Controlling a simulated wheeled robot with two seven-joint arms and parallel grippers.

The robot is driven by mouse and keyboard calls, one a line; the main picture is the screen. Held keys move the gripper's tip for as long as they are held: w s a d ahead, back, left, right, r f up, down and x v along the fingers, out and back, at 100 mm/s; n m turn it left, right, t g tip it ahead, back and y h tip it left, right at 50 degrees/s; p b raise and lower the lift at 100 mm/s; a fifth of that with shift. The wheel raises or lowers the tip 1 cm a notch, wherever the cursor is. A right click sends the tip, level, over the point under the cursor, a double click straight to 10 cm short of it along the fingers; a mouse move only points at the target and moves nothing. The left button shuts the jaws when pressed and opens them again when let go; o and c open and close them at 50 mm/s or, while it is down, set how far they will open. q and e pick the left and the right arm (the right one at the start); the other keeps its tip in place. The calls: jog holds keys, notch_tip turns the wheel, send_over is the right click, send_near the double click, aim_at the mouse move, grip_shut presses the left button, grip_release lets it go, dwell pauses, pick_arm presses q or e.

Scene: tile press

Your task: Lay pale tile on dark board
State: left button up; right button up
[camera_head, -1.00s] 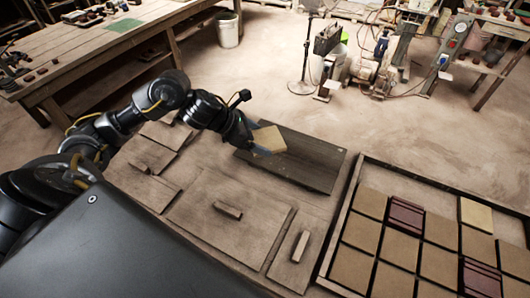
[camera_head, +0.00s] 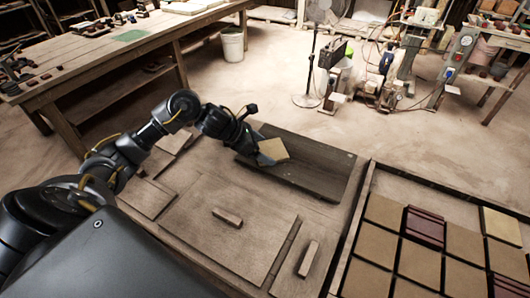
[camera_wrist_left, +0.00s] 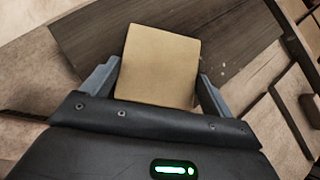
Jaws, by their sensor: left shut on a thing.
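My left gripper (camera_head: 263,153) is shut on a pale tile (camera_head: 273,149), with a finger on each side of it. The tile also shows in the left wrist view (camera_wrist_left: 157,66), held between the two fingers (camera_wrist_left: 157,88). The dark board (camera_head: 315,170) lies flat on the work table, and the tile is over its left part. I cannot tell whether the tile touches the board. In the left wrist view the board (camera_wrist_left: 235,40) spreads behind and to the right of the tile. My right gripper is not in view.
A framed tray (camera_head: 357,225) at the right holds several tan tiles, dark red ribbed tiles (camera_head: 425,226) and another pale tile (camera_head: 502,226). Wooden boards with block handles (camera_head: 228,217) lie on the near table. A long bench (camera_head: 150,42) stands at the back left.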

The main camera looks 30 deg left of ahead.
pick_arm(q)
jog(key=shift+r, duration=0.15)
jog(key=shift+f, duration=0.2)
jog(key=o, duration=1)
jog(key=shift+s, duration=0.1)
jog(key=shift+c, duration=0.2)
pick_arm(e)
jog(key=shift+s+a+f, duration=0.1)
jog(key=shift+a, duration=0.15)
pick_arm(q)
jog(key=shift+r, duration=0.1)
jog(key=shift+r, duration=0.25)
jog(key=b+v, duration=0.1)
jog(key=v, duration=1)
jog(key=shift+s+a+r, duration=0.2)
jog(key=shift+s, duration=0.05)
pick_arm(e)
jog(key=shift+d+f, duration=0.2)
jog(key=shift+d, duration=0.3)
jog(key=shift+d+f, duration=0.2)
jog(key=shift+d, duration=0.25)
